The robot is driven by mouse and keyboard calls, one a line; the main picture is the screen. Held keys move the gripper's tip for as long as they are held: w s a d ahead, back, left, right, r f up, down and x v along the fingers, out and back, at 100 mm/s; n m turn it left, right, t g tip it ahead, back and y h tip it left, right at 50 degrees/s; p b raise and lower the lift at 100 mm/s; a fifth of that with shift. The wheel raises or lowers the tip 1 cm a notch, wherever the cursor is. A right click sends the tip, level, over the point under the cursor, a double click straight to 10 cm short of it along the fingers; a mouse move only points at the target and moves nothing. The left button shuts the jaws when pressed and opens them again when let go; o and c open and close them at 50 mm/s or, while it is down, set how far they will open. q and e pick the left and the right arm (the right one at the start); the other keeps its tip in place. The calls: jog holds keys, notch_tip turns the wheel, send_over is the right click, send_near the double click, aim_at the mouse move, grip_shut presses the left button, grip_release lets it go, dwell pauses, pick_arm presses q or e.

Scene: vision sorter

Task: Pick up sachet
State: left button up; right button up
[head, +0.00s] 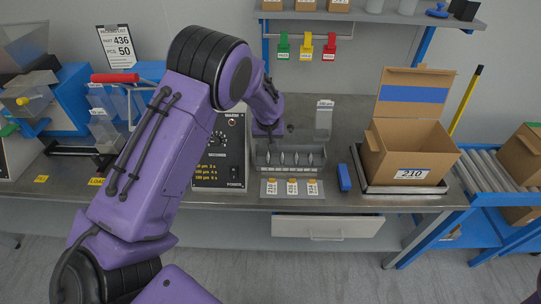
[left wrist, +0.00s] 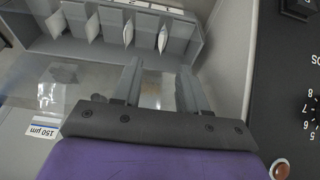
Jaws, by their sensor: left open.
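My left gripper (head: 269,133) reaches down at the back of the grey slotted rack (head: 290,168). In the left wrist view the left gripper (left wrist: 159,92) is open, with one finger on each side of a small clear patch with tan specks (left wrist: 151,92), which looks like a sachet. I cannot tell whether the fingers touch it. The rack (left wrist: 200,45) shows beyond the fingertips, with several pale sachets or dividers (left wrist: 163,38) standing in it. In the head view the arm hides the place between the fingers. My right gripper is out of view.
A black control box (head: 219,150) stands left of the rack. A clear panel labelled 150 µm (head: 324,118) is behind it. A blue object (head: 344,177) and an open cardboard box (head: 408,150) on a scale are to the right. A shelf (head: 360,17) hangs above.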

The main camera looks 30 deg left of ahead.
aim_at(268, 153)
pick_arm(q)
jog(key=x, duration=0.1)
jog(key=p+x, duration=0.1)
jog(key=x, duration=0.3)
jog(key=shift+s+f+p, duration=0.3)
jog(key=shift+p, duration=0.1)
jog(key=shift+w+f, duration=0.1)
jog(key=shift+f, duration=0.25)
grip_shut()
jog(key=shift+r, duration=0.15)
